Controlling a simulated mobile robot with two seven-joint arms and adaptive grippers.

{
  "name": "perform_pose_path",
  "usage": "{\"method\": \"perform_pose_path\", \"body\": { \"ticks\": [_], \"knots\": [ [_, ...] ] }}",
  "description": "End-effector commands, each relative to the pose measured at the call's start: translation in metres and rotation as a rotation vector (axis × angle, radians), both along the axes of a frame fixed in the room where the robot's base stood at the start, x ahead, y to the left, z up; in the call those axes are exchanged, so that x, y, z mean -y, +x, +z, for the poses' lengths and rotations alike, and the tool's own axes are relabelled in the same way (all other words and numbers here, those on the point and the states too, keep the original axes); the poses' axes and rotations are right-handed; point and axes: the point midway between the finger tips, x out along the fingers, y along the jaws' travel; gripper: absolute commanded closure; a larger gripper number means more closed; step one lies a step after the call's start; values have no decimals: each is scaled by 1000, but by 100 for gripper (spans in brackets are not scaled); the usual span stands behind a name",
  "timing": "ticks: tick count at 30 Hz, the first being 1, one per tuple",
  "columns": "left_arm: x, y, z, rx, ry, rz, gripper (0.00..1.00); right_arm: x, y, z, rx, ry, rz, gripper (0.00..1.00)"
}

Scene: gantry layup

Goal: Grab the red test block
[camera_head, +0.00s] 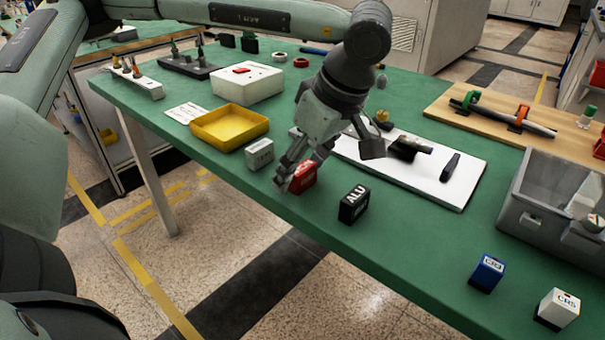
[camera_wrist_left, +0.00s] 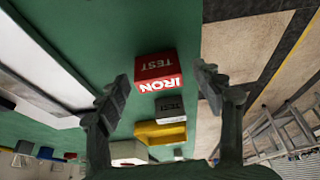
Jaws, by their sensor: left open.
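The red test block (camera_head: 303,177) stands on the green table near its front edge, partly behind a finger of my left gripper in the head view. My left gripper (camera_head: 326,166) is open above and around the block's place, with its fingers spread. In the left wrist view the red block (camera_wrist_left: 156,68), marked IRON TEST, appears between the two fingertips (camera_wrist_left: 163,76). I see no finger clearly touching it, and the exact gap is hard to tell. My right gripper is not in view.
A grey block (camera_head: 259,153) and a black ALU block (camera_head: 353,204) stand close on either side. A yellow tray (camera_head: 229,126) lies behind left, a white board (camera_head: 430,172) behind right. Blue (camera_head: 487,272) and white (camera_head: 558,309) blocks stand farther right, near a grey bin (camera_head: 552,214).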

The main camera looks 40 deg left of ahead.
Motion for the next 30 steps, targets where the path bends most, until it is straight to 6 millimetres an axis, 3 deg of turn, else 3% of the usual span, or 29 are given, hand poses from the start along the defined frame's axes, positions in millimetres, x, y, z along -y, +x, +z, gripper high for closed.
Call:
{"method": "perform_pose_path", "body": {
  "ticks": [7,22,30],
  "knots": [
    [0,0,-1,0,-1,-1,35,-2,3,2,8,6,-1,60],
    [0,0,-1,0,0,-1,97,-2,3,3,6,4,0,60],
    [0,0,1,2,0,-1,99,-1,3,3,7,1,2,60]
  ]
}}
